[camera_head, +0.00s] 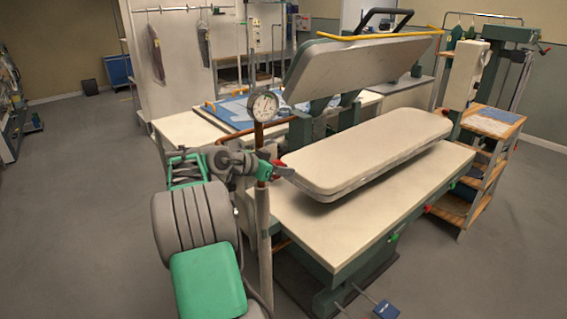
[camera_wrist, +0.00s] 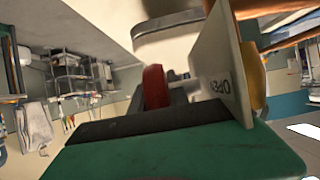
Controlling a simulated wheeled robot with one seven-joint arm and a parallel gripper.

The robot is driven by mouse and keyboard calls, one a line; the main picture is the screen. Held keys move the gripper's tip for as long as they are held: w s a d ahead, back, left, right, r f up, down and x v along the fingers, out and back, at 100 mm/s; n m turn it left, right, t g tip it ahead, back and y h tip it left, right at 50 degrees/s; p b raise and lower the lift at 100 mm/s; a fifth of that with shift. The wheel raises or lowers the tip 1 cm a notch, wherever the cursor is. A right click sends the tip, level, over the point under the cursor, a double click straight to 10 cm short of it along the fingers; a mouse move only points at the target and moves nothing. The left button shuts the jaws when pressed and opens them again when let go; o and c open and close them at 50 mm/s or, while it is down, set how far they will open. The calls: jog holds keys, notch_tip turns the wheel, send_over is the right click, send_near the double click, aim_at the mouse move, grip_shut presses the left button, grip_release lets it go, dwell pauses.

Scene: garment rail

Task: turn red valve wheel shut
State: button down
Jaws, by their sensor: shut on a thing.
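The red valve wheel (camera_head: 279,164) is on the upright pipe, below the round gauge, at the press table's left corner in the head view. My gripper (camera_head: 268,168) is at the wheel and shut on it; the gripper and arm hide part of the wheel. In the wrist view the red wheel (camera_wrist: 155,88) shows edge-on just beyond the dark and green gripper part at the bottom. A pale plate (camera_wrist: 222,75) with the letters OPEN stands close at its right. The exact finger contact is hidden.
The pressure gauge (camera_head: 264,106) sits on the pipe just above my gripper. The press's padded lower board (camera_head: 365,150) is close on the right, and its upper board (camera_head: 350,65) is raised. A wooden shelf cart (camera_head: 490,140) stands at far right.

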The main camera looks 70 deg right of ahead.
jog(key=t+y+p, duration=0.1)
jog(key=y+p, duration=0.2)
jog(key=shift+a+t, duration=0.1)
jog(key=shift+t, duration=0.3)
jog(key=shift+w+a+f+t+y+p, duration=0.15)
jog(key=shift+f+t+y+p, duration=0.15)
jog(key=shift+y+p, duration=0.4)
jog(key=shift+w+a+f+t+y+p, duration=0.1)
jog(key=shift+f+t+y+p, duration=0.2)
jog(key=shift+y+p, duration=0.4)
jog(key=c, duration=1.3)
grip_release()
jog(key=shift+f, duration=0.1)
jog(key=shift+o, duration=0.2)
jog(key=v, duration=0.7)
jog(key=shift+a+r, duration=0.2)
jog(key=shift+r, duration=0.2)
